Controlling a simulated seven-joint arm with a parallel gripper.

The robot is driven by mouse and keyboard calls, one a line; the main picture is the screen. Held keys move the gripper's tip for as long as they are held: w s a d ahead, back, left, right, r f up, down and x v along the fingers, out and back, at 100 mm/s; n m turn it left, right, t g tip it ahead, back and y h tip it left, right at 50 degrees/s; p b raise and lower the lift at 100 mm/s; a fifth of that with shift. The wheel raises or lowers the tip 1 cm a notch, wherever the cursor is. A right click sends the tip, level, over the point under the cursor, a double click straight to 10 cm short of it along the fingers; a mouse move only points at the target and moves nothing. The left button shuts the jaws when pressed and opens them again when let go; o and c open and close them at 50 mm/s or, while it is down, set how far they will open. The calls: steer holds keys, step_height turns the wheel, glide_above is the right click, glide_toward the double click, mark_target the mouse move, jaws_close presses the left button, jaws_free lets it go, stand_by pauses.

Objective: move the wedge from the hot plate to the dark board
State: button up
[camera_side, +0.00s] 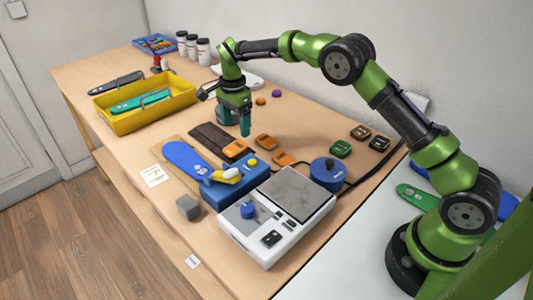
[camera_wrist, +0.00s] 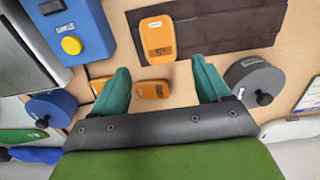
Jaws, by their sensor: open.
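An orange wedge (camera_side: 235,148) lies on the near end of the dark board (camera_side: 207,137). In the wrist view this wedge (camera_wrist: 157,38) sits at the edge of the dark board (camera_wrist: 215,32), just beyond my fingertips. The hot plate (camera_side: 290,193), a grey top on a white housing, shows nothing on it. My gripper (camera_side: 245,133) is above the table beside the board. In the wrist view its teal fingers (camera_wrist: 160,72) are wide apart and empty. Two more orange wedges (camera_side: 265,142) (camera_side: 283,158) lie on the table; one (camera_wrist: 152,89) shows between the fingers.
A blue box with a yellow button (camera_side: 235,180) stands between the board and the hot plate. A blue round pot (camera_side: 326,174) is behind the hot plate. A yellow tray (camera_side: 145,103) is at the left.

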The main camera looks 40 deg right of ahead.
steer(key=s+r+n+t, duration=0.1)
steer(key=s+r+n, duration=0.3)
steer(key=r, duration=1)
steer(key=s+r+n+t+y, duration=0.1)
steer(key=s+r, duration=0.2)
steer(key=s, duration=0.2)
steer(key=s+r+n+t, duration=0.1)
steer(key=s+r+n, duration=0.15)
steer(key=s, duration=0.25)
steer(key=s+f+n+t, duration=0.1)
steer(key=s+n+t, duration=0.1)
steer(key=s, duration=0.7)
steer(key=s+f+n+t+y, duration=0.1)
steer(key=s+n, duration=0.3)
steer(key=s, duration=0.6)
steer(key=shift+s+f+t, duration=0.15)
steer(key=shift+f+t, duration=0.45)
steer(key=shift+f, duration=0.05)
